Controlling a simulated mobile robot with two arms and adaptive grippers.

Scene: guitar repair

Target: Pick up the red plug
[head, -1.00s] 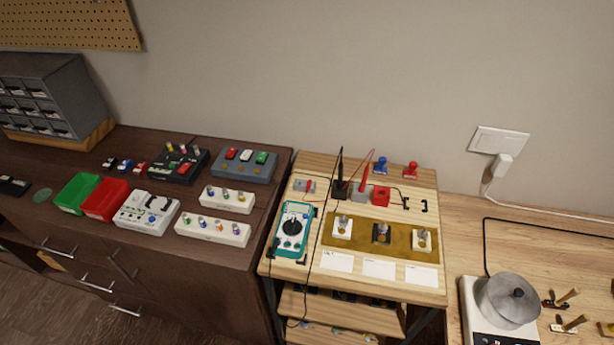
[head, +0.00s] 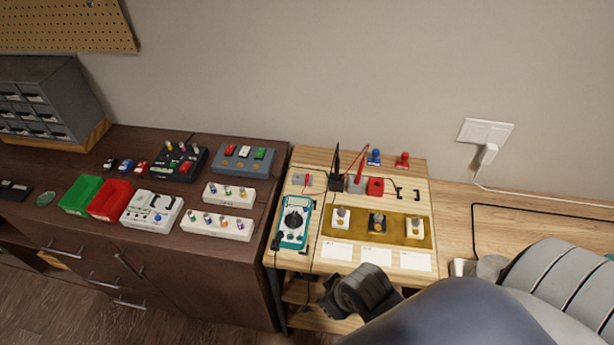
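Several red items stand on the light wooden bench, and I cannot tell for sure which is the red plug. A small red piece (head: 309,180) sits at a grey block at the back left. A red block (head: 376,187) stands beside the grey and black probe holders. A red knob-topped piece (head: 403,160) stands at the back edge, right of a blue one (head: 375,157). My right gripper (head: 332,299) is dark, low at the bench's front edge, well apart from all of these. Its fingers are too small and dark to read. My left gripper is out of view.
A teal multimeter (head: 295,222) lies at the bench's left, with a black probe (head: 336,165) and a red probe (head: 360,165) upright behind. A brown mat (head: 360,225) carries several switches. White cards lie in front. My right arm covers the lower right.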

